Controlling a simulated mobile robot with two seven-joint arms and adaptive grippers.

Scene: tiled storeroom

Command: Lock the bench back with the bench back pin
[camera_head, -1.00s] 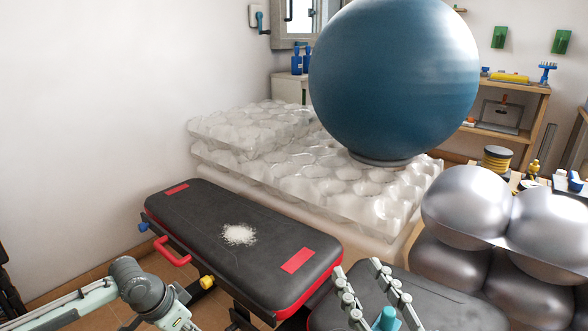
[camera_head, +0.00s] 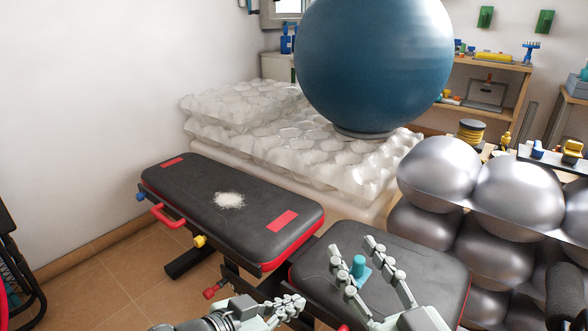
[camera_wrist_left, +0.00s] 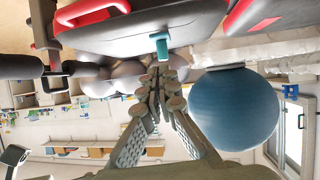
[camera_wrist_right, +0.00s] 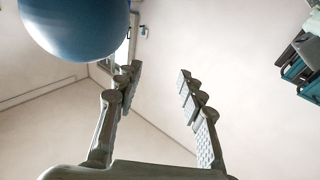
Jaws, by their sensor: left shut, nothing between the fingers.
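The bench back (camera_head: 255,205) is a long black pad with red patches, left of the bench seat (camera_head: 430,275). A yellow knob (camera_head: 200,241) and a red knob (camera_head: 213,292) sit at its frame; I cannot tell which part is the bench back pin. My left gripper (camera_head: 298,304) is shut and empty, in front of the gap between back and seat. In the left wrist view its fingertips (camera_wrist_left: 160,68) are near a small teal piece (camera_wrist_left: 160,46) by the pad's edge. My right gripper (camera_head: 353,242) is open over the seat. Its wrist view shows empty fingers (camera_wrist_right: 160,70).
A teal peg-like piece (camera_head: 358,267) shows between the right fingers; whether it rests on the seat is unclear. Silver balls (camera_head: 440,175) crowd the right. A blue exercise ball (camera_head: 375,65) and wrapped stack (camera_head: 290,140) stand behind. Tiled floor is open at left.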

